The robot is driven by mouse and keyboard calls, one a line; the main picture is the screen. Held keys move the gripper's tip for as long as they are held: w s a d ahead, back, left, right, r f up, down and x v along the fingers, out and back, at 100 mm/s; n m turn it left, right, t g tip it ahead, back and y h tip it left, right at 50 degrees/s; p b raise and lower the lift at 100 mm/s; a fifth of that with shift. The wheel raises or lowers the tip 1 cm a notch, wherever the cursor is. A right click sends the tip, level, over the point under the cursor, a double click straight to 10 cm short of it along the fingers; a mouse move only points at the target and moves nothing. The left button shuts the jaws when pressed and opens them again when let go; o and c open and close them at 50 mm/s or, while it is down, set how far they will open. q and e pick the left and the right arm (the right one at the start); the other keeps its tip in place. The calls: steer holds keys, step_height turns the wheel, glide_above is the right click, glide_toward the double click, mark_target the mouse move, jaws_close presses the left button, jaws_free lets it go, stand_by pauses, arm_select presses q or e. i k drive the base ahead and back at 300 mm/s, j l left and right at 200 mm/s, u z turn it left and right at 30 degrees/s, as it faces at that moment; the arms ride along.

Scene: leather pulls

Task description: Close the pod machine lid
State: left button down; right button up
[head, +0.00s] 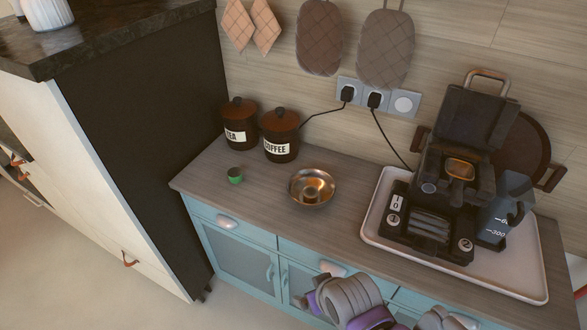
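The black pod machine (440,205) stands on a white tray (510,278) at the right end of the counter. Its lid (476,118) is open and tilted up at the back, with a metal handle (489,76) on top. Below the lid, the open pod holder (460,169) shows a brassy rim. Grey and purple parts of my arm show at the bottom edge, in front of the counter and apart from the machine. No gripper fingers can be seen.
A clear jug (507,207) stands right of the machine; a round brown pan or tray (527,150) is behind it. A cord runs to the sockets (376,97).

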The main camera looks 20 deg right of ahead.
mark_target(472, 119)
steer(key=z, duration=2.1)
